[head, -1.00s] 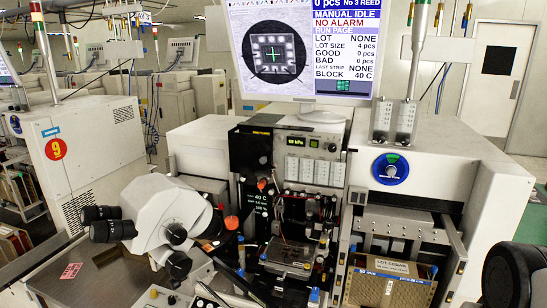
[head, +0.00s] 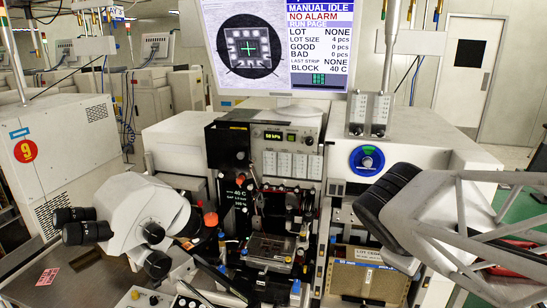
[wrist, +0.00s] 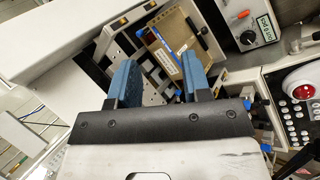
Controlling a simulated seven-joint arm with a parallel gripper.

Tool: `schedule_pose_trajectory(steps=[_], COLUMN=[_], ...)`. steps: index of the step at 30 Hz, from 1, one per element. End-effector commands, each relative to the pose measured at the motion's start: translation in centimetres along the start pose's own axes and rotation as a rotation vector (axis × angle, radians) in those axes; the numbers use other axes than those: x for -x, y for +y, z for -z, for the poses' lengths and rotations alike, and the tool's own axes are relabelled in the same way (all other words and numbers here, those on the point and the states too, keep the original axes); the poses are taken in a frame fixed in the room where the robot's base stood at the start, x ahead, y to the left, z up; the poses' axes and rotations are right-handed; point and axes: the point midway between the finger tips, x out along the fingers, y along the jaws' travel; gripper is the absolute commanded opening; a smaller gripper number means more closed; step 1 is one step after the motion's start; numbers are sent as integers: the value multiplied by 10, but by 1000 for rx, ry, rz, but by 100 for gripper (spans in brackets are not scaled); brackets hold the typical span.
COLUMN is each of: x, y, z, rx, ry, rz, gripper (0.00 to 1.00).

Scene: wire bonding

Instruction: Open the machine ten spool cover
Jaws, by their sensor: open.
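Machine ten appears to be the white bonder in the middle of the head view. On the front of its right-hand white housing (head: 420,140) is a round blue-rimmed disc (head: 367,160) with a pale centre; it may be the spool cover, but I cannot tell for sure. My gripper (wrist: 160,72) shows two blue fingers set apart in the wrist view, with nothing between them. A black part of my arm covers the housing's right front in the head view. I cannot pick out the fingers there.
A brown box (head: 367,284) sits in the bay below the disc. It also shows beyond my fingers in the wrist view (wrist: 171,38). A white microscope (head: 146,213) stands at left, the monitor (head: 280,45) above. A panel with a red button (wrist: 302,82) is at right in the wrist view.

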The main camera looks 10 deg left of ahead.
Motion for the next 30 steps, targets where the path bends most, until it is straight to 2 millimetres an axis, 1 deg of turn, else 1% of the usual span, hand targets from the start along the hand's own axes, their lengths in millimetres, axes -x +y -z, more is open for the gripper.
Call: schedule_pose_trajectory(steps=[1,5,9,11,17,18,23,24,26,30], x=[2,10,20,25,47,52,75,81,91,116], y=[3,14,22,24,26,25,17,14,8,-9], z=[13,43,78,94,149,161,208,219,237,277], rx=[66,233,409,483,720,767,943,986,1048,1186], ry=[3,4,3,2,-4,-6,-17,-21,-27,-45], rz=[-35,-135,-247,-297,-471,-508,-659,-698,-758,-904], gripper=[44,44,44,44,44,44,44,44,44,44])
